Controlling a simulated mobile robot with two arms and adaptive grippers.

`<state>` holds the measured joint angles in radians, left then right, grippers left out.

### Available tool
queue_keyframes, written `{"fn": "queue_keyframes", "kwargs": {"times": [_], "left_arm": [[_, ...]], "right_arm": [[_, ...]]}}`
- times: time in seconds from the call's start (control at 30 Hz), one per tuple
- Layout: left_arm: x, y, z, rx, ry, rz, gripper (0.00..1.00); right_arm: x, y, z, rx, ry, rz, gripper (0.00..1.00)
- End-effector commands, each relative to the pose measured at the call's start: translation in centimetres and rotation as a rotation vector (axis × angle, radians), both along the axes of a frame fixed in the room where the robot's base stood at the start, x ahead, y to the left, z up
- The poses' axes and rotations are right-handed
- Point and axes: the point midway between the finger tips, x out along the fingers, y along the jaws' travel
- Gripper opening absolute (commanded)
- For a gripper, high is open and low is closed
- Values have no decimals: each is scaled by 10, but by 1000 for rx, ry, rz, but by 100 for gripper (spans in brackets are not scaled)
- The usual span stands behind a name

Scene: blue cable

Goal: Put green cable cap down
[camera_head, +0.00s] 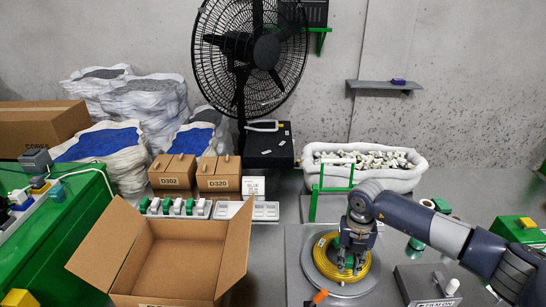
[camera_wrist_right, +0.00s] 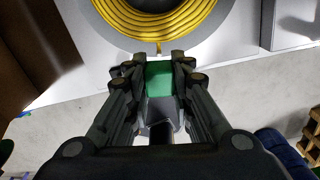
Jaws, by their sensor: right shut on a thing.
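My right gripper (camera_head: 350,262) reaches in from the right and points down over the yellow cable coil (camera_head: 325,258) in the head view. In the right wrist view, my right gripper (camera_wrist_right: 157,70) is shut on the green cable cap (camera_wrist_right: 159,80), a small green block between its fingertips. The fingers hide the cap's sides, and I cannot tell whether it touches anything below. The yellow coil (camera_wrist_right: 115,32) lies beyond the fingertips in the right wrist view, on a round grey turntable (camera_head: 347,287). My left gripper is not in view.
An open cardboard box (camera_head: 180,257) stands left of the turntable. Behind are a row of green and white caps (camera_head: 177,207), a white bin of small parts (camera_head: 365,165) and a black fan (camera_head: 250,50). A grey block (camera_head: 425,285) stands right of the turntable.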

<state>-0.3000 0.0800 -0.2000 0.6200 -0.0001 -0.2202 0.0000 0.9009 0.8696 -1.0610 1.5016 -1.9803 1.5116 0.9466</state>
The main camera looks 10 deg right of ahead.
Motion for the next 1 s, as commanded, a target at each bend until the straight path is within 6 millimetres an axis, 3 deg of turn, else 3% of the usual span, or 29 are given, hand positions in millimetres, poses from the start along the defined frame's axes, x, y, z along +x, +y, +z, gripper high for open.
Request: {"fn": "queue_keyframes", "kwargs": {"times": [0.13, 0.27, 0.67, 1.0], "left_arm": [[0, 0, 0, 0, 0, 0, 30], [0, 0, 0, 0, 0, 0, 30], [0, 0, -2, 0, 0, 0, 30], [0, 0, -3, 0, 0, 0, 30]], "right_arm": [[0, 5, 4, 1, -1, 62, 0], [-1, 16, 14, 2, -3, 231, 0], [-19, 63, 55, -1, -3, 1039, 0], [-46, 94, 85, -2, -1, 1735, 0]]}}
